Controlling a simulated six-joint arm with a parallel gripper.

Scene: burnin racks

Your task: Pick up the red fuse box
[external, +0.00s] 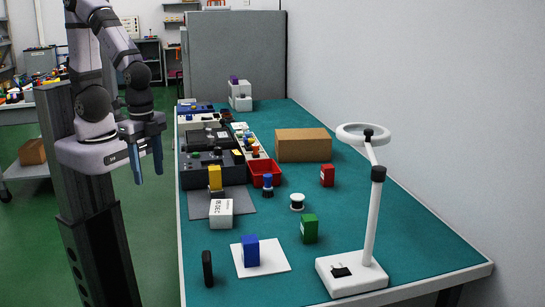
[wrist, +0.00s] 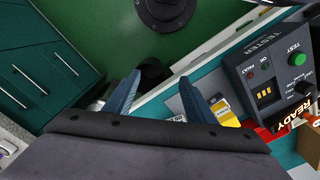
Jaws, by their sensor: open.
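The red fuse box (external: 327,175) is a small upright red block with a pale label, standing on the teal table right of the red bin. I cannot make it out for sure in the wrist view. My gripper (external: 147,165) hangs beyond the table's left edge, well to the left of the red fuse box and higher than the tabletop. Its two blue fingers are apart with nothing between them. They also show in the wrist view (wrist: 155,95).
A red bin (external: 264,172), a cardboard box (external: 303,145), a spool (external: 297,201) and a green box (external: 309,229) surround the fuse box. A magnifier lamp (external: 372,220) stands at front right. Dark testers (external: 212,170) line the left edge; one tester (wrist: 270,75) shows in the wrist view.

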